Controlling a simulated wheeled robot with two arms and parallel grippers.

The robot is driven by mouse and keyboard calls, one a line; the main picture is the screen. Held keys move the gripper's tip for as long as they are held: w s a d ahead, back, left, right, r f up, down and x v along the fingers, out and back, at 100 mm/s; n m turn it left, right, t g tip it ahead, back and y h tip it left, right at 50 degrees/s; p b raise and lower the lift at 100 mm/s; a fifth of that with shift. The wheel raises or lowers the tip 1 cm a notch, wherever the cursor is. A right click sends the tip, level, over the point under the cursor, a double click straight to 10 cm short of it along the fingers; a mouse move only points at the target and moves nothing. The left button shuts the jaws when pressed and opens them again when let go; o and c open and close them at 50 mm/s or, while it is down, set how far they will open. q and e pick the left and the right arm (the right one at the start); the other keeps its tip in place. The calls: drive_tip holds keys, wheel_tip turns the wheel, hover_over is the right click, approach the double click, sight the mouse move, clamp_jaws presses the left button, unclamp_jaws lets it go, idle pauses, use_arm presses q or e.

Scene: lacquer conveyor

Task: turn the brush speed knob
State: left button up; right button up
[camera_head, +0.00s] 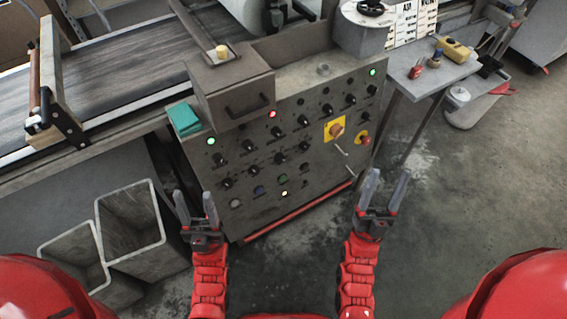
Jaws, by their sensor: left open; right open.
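The control panel (258,198) is a grey cabinet face with several rows of black knobs, a few coloured buttons and lit lamps. One black knob (280,158) sits near its middle and another (226,183) near its left side. The labels are too small to read, so I cannot tell which is the brush speed knob. My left gripper (197,212) is open and empty in front of the panel's lower left corner. My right gripper (382,190) is open and empty, off the panel's lower right side. Neither appears to touch the panel.
A conveyor (125,65) runs at the upper left. Two open grey bins (130,222) stand at the lower left. A teal block (184,118) lies beside the grey box. A side table (425,84) with small tools stands at the right.

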drive_tip(key=w+d+f+m+g+h+b, duration=0.1)
drive_tip(key=w+d+f+m+g+h, duration=0.35)
drive_tip(key=d+f+m+g, duration=0.65)
drive_tip(key=m+g+y+b, duration=0.2)
drive_tip(key=m+y+b, duration=0.4)
drive_tip(key=m+y, duration=1.2)
approach(282, 160)
drive_tip(key=w+n+y, duration=0.1)
drive_tip(key=w, duration=0.1)
drive_tip(key=w+a+n+y, duration=0.1)
drive_tip(key=w, duration=0.2)
drive_tip(key=w+f+n+y+p, duration=0.1)
drive_tip(key=w+n, duration=0.1)
drive_tip(key=w, duration=0.1)
drive_tip(key=shift+a+y, duration=0.3)
drive_tip(key=shift+y, duration=0.05)
